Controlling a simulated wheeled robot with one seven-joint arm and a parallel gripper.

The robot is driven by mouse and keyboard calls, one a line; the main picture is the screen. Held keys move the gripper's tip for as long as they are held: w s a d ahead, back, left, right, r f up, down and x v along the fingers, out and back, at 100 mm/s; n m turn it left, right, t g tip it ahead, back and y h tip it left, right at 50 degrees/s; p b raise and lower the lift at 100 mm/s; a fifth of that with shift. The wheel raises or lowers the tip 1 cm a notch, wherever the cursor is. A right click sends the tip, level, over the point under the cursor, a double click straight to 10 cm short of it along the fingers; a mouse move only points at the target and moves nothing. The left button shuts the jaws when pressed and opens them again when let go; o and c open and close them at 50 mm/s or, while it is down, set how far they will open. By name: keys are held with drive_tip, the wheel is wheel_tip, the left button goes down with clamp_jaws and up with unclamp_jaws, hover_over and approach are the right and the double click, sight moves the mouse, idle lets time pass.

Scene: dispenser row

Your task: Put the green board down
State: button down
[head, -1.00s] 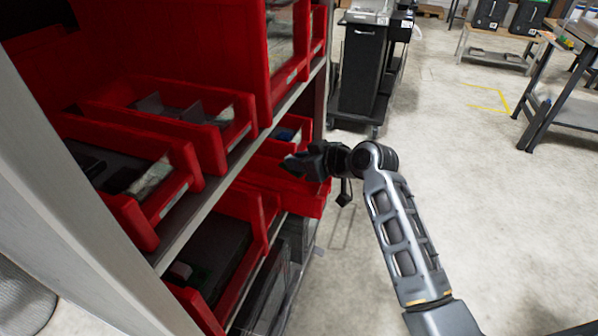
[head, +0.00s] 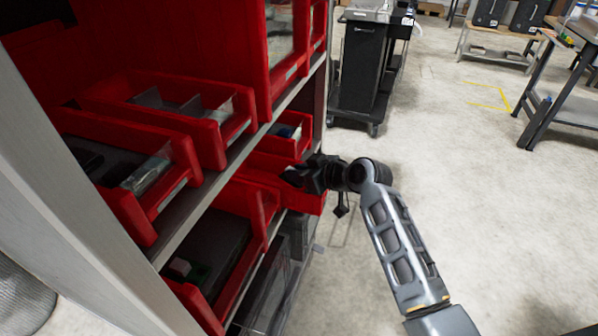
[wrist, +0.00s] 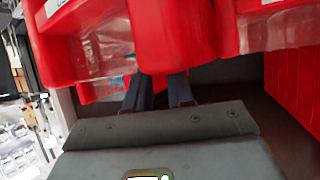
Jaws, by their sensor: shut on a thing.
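My gripper (head: 296,178) is at the far end of the shelf in the head view, at the front of a lower red bin (head: 312,202). In the wrist view its two dark fingers (wrist: 159,82) point in under red bin fronts, a little apart. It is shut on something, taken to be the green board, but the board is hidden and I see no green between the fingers.
Red bins (head: 215,140) fill the shelf on the left, with a metal shelf edge (head: 215,185) between levels. One bin (head: 296,125) hangs just above my gripper. A black cart (head: 358,65) stands beyond.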

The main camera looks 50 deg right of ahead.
drive_tip(key=shift+f, duration=0.15)
drive_tip(key=c, duration=1)
unclamp_jaws()
drive_tip(key=shift+s+r+p, duration=0.15)
drive_tip(key=shift+r+p, duration=0.5)
drive_tip(key=shift+r, duration=0.2)
drive_tip(key=b+v, duration=0.1)
drive_tip(key=v, duration=1)
drive_tip(key=shift+s, duration=0.35)
